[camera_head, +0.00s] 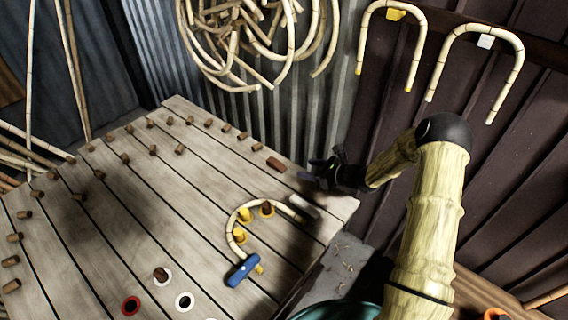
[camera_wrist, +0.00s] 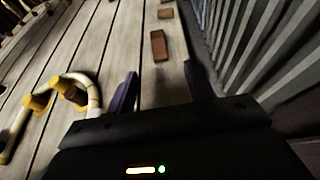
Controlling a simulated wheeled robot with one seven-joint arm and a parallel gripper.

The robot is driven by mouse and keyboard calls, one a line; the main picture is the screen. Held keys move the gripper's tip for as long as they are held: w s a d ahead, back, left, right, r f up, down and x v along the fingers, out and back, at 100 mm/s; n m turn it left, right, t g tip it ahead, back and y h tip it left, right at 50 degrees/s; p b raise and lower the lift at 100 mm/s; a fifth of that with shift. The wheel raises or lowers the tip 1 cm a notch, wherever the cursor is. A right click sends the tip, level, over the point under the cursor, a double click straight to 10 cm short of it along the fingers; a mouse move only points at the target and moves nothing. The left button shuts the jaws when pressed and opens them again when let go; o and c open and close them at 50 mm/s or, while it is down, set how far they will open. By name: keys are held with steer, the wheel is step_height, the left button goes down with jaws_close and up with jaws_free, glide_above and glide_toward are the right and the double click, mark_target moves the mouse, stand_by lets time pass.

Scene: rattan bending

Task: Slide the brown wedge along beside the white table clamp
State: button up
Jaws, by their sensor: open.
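The brown wedge (camera_head: 276,164) is a small reddish-brown block lying flat near the table's right back edge. In the wrist view the brown wedge (camera_wrist: 158,46) lies ahead of my fingertips, roughly in line with the gap between them. My gripper (camera_head: 313,172) is open and empty, low over the table's right edge, to the right of the wedge and apart from it. It also shows in the wrist view (camera_wrist: 162,88), with dark fingers spread. The white table clamp (camera_head: 304,206) appears as a pale block near the right corner, nearer than the wedge; I cannot make it out in the wrist view.
The slatted table (camera_head: 150,215) carries several brown pegs. A bent rattan cane (camera_head: 231,226) curves around yellow and brown pegs beside the clamp, with a blue-handled tool (camera_head: 243,270) at its near end. A corrugated wall (camera_wrist: 258,45) rises close behind the table edge.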

mark_target(277, 162)
steer(key=p+x, duration=0.1)
steer(key=x, duration=1.4)
steer(key=shift+s+a+p, duration=0.2)
steer(key=shift+p, duration=0.15)
steer(key=c, duration=1)
steer(key=shift+w+d, duration=0.1)
steer(key=shift+d, duration=0.05)
steer(key=shift+c, duration=0.2)
